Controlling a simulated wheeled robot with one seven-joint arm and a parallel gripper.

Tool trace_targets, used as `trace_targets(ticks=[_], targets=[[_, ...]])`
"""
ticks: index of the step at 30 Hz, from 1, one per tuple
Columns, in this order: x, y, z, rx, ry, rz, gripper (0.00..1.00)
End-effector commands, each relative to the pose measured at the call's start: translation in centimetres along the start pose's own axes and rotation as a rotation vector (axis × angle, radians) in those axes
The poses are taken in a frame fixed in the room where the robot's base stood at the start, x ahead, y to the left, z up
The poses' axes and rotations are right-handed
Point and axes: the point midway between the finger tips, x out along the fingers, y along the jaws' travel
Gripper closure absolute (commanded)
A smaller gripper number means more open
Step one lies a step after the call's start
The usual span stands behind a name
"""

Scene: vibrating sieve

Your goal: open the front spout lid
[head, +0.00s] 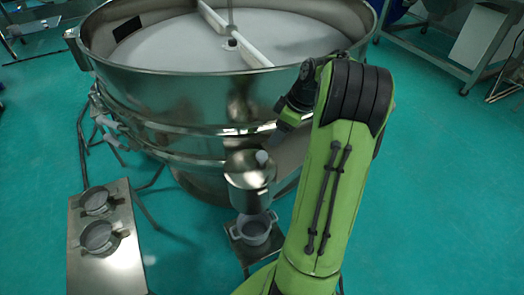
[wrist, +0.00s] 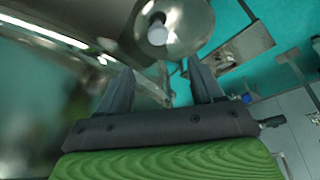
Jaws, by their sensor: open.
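The front spout (head: 250,193) is a shiny metal cylinder on the front of the big round sieve (head: 180,110). Its round metal lid (head: 243,162) lies over the top, with a pale knob (head: 263,157) on it. In the wrist view, the lid (wrist: 185,28) is at the top, with its grey knob (wrist: 157,36) just beyond my fingertips. My gripper (wrist: 160,66) is open, with nothing between its two dark fingers. In the head view, it is above and right of the lid, and its fingers are hard to make out.
A grey pot (head: 253,232) stands on a small stand below the spout. A metal bench (head: 108,255) with two round pots is at left. The sieve's wall is close to my arm's left. Green floor is open at right, with a metal table (head: 440,65) behind.

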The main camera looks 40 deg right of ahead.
Motion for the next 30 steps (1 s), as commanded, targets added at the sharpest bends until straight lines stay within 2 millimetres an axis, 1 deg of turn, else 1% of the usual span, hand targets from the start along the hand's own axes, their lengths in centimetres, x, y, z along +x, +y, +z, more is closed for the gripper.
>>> trace_targets(ticks=[1,3,9,13,15,18,25,30], targets=[[1.9,-0.1,0.2,-0.001,0.0,-0.006,0.34],[3.7,-0.1,0.2,-0.001,0.0,-0.005,0.34],[8.7,-0.1,0.2,0.0,-0.001,-0.004,0.34],[11.0,-0.1,0.1,0.001,-0.001,-0.004,0.34],[11.8,-0.1,0.1,0.001,-0.001,-0.003,0.34],[12.3,-0.1,0.1,0.002,-0.001,-0.001,0.34],[12.2,-0.1,0.0,0.001,-0.001,-0.001,0.34],[12.2,-0.1,0.0,0.001,-0.001,-0.001,0.6]])
